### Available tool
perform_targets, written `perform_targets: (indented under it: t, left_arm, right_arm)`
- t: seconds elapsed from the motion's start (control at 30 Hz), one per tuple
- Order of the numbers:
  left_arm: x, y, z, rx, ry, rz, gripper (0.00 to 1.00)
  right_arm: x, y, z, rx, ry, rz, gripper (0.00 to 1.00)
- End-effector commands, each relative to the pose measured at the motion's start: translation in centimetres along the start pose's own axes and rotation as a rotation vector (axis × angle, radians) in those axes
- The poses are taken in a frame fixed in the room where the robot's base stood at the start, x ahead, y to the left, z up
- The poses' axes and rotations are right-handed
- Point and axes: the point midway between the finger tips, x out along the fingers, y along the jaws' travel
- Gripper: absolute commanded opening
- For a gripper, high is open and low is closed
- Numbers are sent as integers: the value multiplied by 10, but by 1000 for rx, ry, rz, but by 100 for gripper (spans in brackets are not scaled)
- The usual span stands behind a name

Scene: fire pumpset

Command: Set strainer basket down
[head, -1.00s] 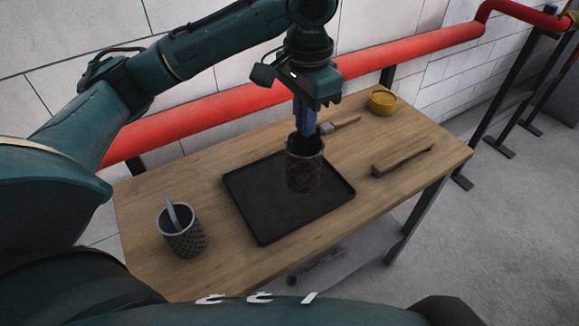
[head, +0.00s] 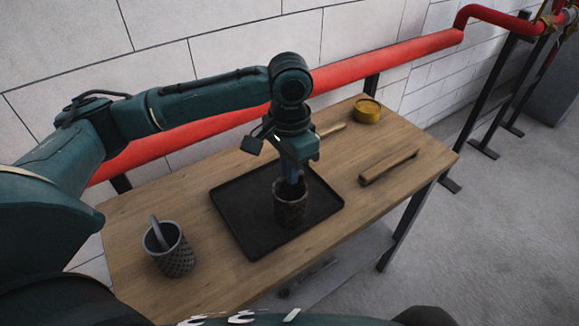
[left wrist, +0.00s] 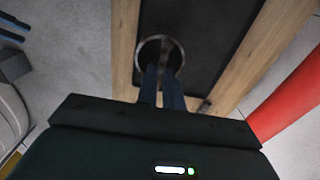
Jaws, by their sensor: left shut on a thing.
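The dark brown strainer basket (head: 290,206) is upright over the black tray (head: 242,232), right of the tray's middle. My left gripper (head: 294,180) is above it, pointing down, with its fingers at the basket's far rim. It is shut on the basket. In the left wrist view the two blue fingers (left wrist: 162,85) reach to the round rim of the basket (left wrist: 144,54), with the dark tray (left wrist: 212,40) beyond. Whether the basket's bottom touches the tray is hard to tell. My right gripper is not in view.
The wooden table (head: 190,205) also bears a grey mesh cup (head: 172,258) with a handle standing in it, a wooden bar (head: 388,167), a yellow round container (head: 367,111) and a brush-like tool (head: 331,130). A red pipe (head: 375,72) runs along the wall behind.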

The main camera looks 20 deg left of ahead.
Motion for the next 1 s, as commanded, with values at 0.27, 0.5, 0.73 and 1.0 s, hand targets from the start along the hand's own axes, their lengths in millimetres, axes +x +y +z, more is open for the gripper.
perform_targets:
  t: [0.27,0.5,0.73,1.0]
  left_arm:
    - [2,0,0,0,0,0,12]
    - [2,0,0,0,0,0,30]
    - [2,0,0,0,1,0,30]
    - [-36,0,-1,0,6,-1,30]
  right_arm:
    - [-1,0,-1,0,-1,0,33]
    - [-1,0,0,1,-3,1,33]
    - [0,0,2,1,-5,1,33]
    - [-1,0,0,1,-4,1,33]
